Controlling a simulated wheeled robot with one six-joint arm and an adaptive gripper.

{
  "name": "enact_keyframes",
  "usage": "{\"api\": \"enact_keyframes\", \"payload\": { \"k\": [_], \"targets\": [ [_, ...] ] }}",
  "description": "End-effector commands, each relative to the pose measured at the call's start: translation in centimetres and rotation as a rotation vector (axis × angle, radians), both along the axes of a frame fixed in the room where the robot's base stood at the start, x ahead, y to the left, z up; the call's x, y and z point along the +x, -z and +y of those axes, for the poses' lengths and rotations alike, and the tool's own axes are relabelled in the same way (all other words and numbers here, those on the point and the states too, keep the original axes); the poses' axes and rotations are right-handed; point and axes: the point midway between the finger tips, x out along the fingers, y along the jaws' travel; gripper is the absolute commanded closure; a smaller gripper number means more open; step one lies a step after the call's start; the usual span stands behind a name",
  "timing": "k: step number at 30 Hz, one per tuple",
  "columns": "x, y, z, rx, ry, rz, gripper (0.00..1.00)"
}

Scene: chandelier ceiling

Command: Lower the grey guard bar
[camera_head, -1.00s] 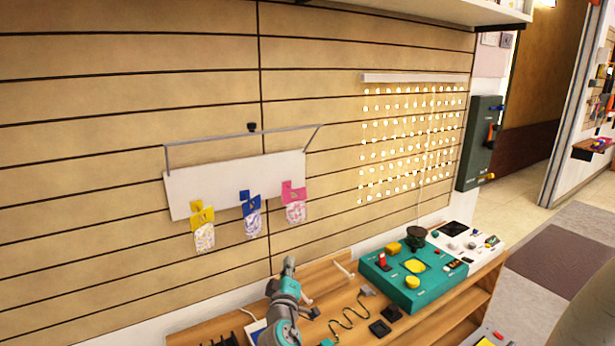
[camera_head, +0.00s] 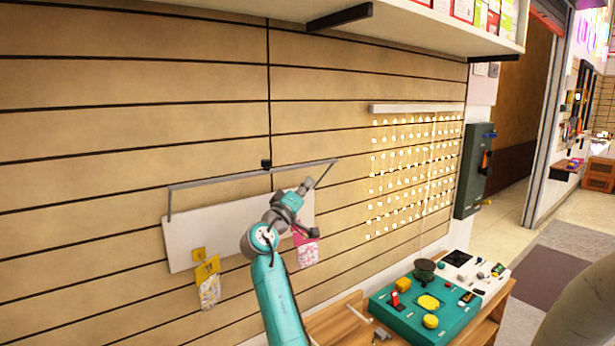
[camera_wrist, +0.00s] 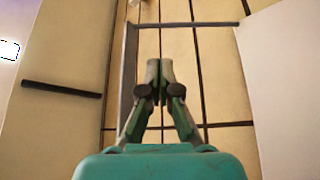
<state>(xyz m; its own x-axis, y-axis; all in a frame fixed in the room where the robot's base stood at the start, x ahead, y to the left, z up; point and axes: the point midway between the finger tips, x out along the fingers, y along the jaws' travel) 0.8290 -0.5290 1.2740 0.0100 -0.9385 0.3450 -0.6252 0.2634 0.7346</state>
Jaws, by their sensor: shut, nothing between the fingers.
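The grey guard bar (camera_head: 225,178) is a long thin rail with side arms, raised above the top edge of a white panel (camera_head: 190,238) on the slatted wall. In the wrist view the bar (camera_wrist: 128,75) runs up the left side, and the panel (camera_wrist: 290,70) shows at right. My gripper (camera_head: 307,183) is in front of the panel's right part, just below the bar's right end. In the wrist view its fingers (camera_wrist: 160,70) are together and empty, beside the bar. I cannot tell whether they touch it.
A yellow-tagged packet (camera_head: 208,285) and a pink-tagged packet (camera_head: 306,245) hang from the panel; my arm hides the middle. A shelf (camera_head: 400,25) is overhead. A teal control box (camera_head: 405,318) stands below right.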

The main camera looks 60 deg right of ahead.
Motion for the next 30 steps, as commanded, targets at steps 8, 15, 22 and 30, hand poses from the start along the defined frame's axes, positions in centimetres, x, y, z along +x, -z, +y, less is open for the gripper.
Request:
{"api": "enact_keyframes", "payload": {
  "k": [8,15,22,30],
  "targets": [
    [-0.1,-1.6,-4.2,0.0,0.001,0.0,1.0],
    [0.1,-2.7,-7.4,0.001,-0.001,-0.001,1.0],
    [0.1,-3.2,-8.7,0.0,-0.002,0.0,1.0],
    [0.1,-3.2,-8.7,0.001,-0.002,0.0,1.0]
  ]
}}
